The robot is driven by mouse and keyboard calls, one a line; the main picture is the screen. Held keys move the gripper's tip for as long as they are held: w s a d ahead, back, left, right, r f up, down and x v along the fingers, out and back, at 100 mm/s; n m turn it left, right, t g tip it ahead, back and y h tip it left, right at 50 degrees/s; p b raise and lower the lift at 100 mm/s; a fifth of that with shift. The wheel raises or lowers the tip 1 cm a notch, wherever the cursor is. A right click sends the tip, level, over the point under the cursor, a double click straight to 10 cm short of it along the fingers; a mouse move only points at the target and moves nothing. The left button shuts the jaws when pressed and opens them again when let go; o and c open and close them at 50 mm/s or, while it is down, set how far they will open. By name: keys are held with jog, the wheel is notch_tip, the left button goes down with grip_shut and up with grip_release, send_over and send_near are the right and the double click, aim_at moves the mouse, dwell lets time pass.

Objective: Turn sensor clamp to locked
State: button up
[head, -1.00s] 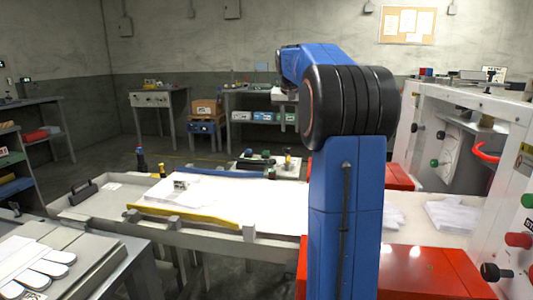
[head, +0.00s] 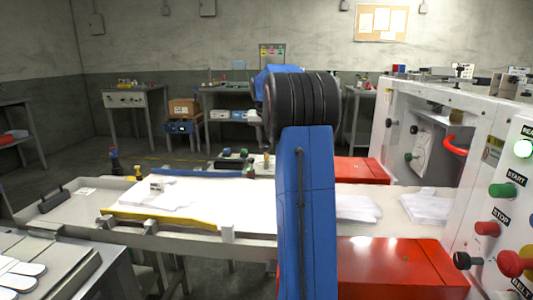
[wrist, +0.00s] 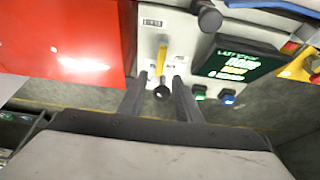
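In the wrist view a yellow lever (wrist: 161,65) with a round black knob at its lower end sits on a pale panel (wrist: 151,40). It looks like the sensor clamp, but its small labels are too blurred to read. The lever points almost straight down in the picture. My gripper (wrist: 160,79) is open, with one dark finger on each side of the lever and its knob. There is a gap on both sides, and I cannot tell how far the fingertips are from the panel. In the head view my arm hides the gripper and the lever.
A dark display (wrist: 238,65) and green and blue buttons (wrist: 228,99) lie right of the lever. A black knob (wrist: 208,16) is above right. A red box (wrist: 70,40) stands left. In the head view a white machine (head: 440,140) with coloured knobs stands right.

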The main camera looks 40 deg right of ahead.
aim_at(267, 155)
jog(key=shift+x, duration=3.2)
jog(key=shift+c, duration=0.7)
grip_shut()
